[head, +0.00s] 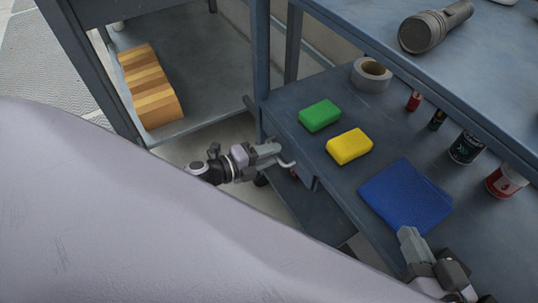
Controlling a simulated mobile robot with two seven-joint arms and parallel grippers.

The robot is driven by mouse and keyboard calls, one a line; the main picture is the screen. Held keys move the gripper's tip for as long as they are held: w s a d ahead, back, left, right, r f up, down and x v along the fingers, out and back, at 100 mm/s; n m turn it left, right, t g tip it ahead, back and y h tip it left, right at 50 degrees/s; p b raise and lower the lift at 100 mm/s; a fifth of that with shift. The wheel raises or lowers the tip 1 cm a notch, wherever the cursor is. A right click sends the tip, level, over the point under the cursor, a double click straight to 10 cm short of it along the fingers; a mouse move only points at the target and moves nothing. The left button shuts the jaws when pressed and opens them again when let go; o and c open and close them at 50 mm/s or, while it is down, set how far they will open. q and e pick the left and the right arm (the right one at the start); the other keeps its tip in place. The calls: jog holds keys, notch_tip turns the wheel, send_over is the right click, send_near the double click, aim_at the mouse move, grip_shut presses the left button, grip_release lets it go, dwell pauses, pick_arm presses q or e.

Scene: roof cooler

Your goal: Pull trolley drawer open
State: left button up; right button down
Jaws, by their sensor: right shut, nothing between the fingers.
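The grey-blue metal trolley (283,133) fills the right side of the head view. A drawer front (309,182) shows under its middle shelf, mostly in shade, with a pale bar-like handle (288,164) at its left. My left gripper (276,154) is beside this handle, its fingers pointing right. I cannot tell whether its fingers close around the handle or only lie next to it. How far the drawer stands out is hard to see. My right gripper (407,236) is at the lower right, shut and empty, over the front edge of the shelf near the blue cloth.
The shelf holds a green sponge (320,115), a yellow sponge (349,146), a blue cloth (406,196), a tape roll (371,75) and several cans and batteries. A flashlight (435,27) lies on the top shelf. A striped wooden block (149,85) sits on another low shelf.

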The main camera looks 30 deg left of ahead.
pick_arm(q)
jog(key=shift+c, duration=0.3)
grip_shut()
dwell(1.2)
